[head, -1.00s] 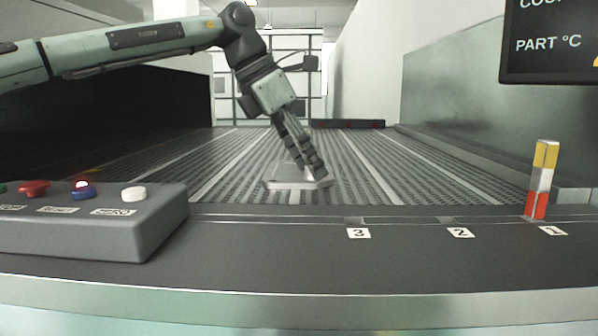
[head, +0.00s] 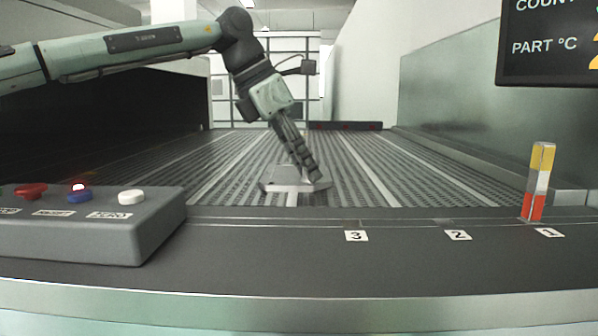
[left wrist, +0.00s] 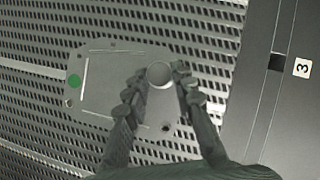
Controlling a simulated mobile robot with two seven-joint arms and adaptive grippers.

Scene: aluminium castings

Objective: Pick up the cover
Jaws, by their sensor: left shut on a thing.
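The cover (head: 288,184) is a flat grey metal plate on the slatted conveyor, in the middle of the head view. In the left wrist view the cover (left wrist: 108,85) shows a green round mark at its left end and a round boss (left wrist: 159,74) near its right end. My left gripper (head: 312,178) reaches down to it from above. In the left wrist view its fingers (left wrist: 157,82) are on both sides of the boss, shut on it. Whether the cover touches the belt is hard to tell. My right gripper is not in view.
A grey button box (head: 90,222) stands at the front left. A yellow, white and red post (head: 538,182) stands at the front right by label 1. Labels 3 (head: 356,236) and 2 (head: 458,235) mark the front ledge. A screen (head: 550,45) hangs at the upper right.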

